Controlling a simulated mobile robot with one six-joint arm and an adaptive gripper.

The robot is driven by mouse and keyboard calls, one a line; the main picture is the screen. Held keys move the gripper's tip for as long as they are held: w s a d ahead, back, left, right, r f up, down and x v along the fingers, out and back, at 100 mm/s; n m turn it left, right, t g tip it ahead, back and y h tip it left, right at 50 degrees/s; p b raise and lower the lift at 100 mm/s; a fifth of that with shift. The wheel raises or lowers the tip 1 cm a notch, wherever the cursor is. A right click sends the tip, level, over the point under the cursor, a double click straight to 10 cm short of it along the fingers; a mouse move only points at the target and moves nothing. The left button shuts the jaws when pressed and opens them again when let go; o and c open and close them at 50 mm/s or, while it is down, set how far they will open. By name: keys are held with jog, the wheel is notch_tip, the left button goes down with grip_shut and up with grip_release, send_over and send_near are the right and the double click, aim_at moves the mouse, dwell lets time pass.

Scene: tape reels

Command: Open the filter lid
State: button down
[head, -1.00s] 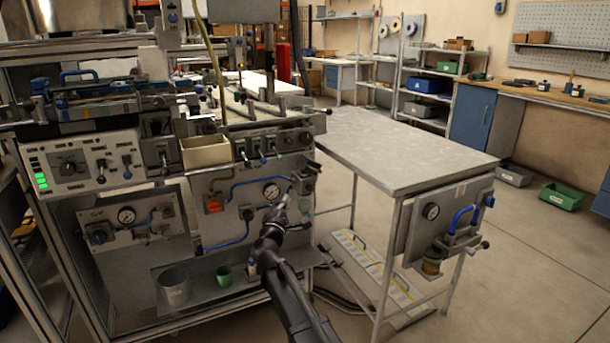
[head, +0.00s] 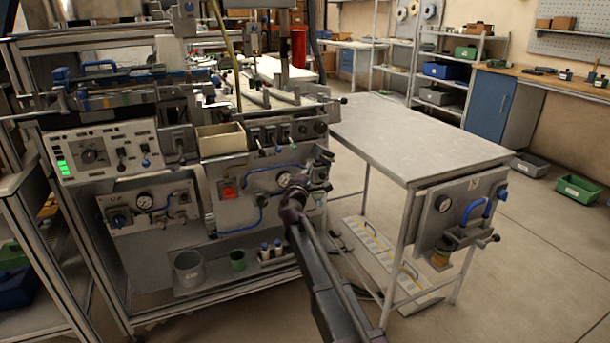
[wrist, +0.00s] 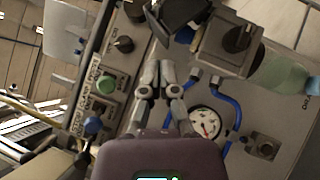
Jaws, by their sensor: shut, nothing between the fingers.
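A filter unit shows in the wrist view as a grey block (wrist: 226,46) with a black knob and a pale green translucent bowl (wrist: 283,74). A dark box-shaped piece (wrist: 182,16) is beside the block, just beyond my fingertips; I cannot tell if it is the filter lid, or whether the lid is open. In the head view the unit (head: 320,172) is at the right end of the machine front, partly hidden by my arm. My gripper (wrist: 159,72) is shut and empty, its fingertips close to the dark piece. Contact cannot be told.
A pressure gauge (wrist: 205,122) and blue hoses (wrist: 232,106) lie beside my fingers. A green button (wrist: 105,84) is on the left. A grey-topped table (head: 420,137) stands right of the machine, with another panel (head: 460,220) on its side.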

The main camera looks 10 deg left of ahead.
aim_at(320, 155)
jog(key=shift+w+d+r+p, duration=0.25)
jog(key=shift+w+d, duration=0.1)
jog(key=shift+d, duration=0.15)
jog(key=shift+w+d+r+p, duration=0.1)
jog(key=shift+w+d+r, duration=0.2)
jog(key=shift+d, duration=0.2)
jog(key=shift+w+d+r+p, duration=0.2)
jog(key=shift+w+d, duration=0.15)
jog(key=shift+d, duration=0.15)
jog(key=shift+a, duration=0.2)
